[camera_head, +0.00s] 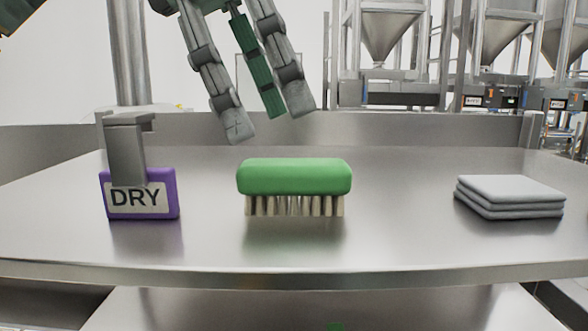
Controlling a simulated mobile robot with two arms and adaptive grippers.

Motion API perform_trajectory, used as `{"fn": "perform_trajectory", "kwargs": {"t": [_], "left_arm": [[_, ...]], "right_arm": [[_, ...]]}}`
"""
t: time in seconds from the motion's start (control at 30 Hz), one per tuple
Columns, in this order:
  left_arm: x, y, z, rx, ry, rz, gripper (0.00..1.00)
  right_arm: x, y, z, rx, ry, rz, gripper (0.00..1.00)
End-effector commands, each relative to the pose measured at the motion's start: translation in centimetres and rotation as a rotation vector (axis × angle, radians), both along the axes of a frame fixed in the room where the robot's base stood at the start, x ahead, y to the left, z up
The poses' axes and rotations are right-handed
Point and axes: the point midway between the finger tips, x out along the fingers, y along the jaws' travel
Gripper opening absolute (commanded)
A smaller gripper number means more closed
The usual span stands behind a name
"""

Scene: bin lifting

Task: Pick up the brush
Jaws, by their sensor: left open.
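The brush (294,178) has a green rounded back and pale bristles. It stands bristles down on the steel table (400,240), near the middle of the view. My left gripper (268,122) comes down from the top, above and behind the brush. Its grey fingers are spread apart, with a green part between them. The gripper is open and empty, and its fingertips do not appear to touch the brush. My right gripper is not in view.
A purple sign reading DRY (142,197) hangs on a metal bracket (126,150) at the left. A stack of folded grey cloths (510,196) lies at the right. The table is clear between these and the brush. A raised steel edge (400,128) runs along the back.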

Motion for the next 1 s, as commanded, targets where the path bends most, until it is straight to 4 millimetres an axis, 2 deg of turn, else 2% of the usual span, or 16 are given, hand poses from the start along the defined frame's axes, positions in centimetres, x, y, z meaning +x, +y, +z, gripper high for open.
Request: {"fn": "perform_trajectory", "kwargs": {"t": [0.07, 0.2, 0.33, 0.7, 1.0], "left_arm": [[0.0, -0.3, -1.0, 0.002, 0.004, -0.003, 0.57], [0.0, -0.8, -2.3, 0.002, 0.003, -0.003, 0.57], [0.1, -1.0, -3.0, 0.002, 0.003, 0.001, 0.57], [0.0, -2.5, -6.7, 0.001, 0.001, 0.0, 0.57], [0.0, -2.6, -7.2, 0.001, 0.002, 0.0, 0.57]], "right_arm": [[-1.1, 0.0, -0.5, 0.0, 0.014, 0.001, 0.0], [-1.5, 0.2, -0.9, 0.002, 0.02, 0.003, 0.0], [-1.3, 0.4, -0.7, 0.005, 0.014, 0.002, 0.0], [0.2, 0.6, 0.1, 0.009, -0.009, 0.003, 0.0], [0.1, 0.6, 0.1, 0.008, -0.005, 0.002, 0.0]]}}
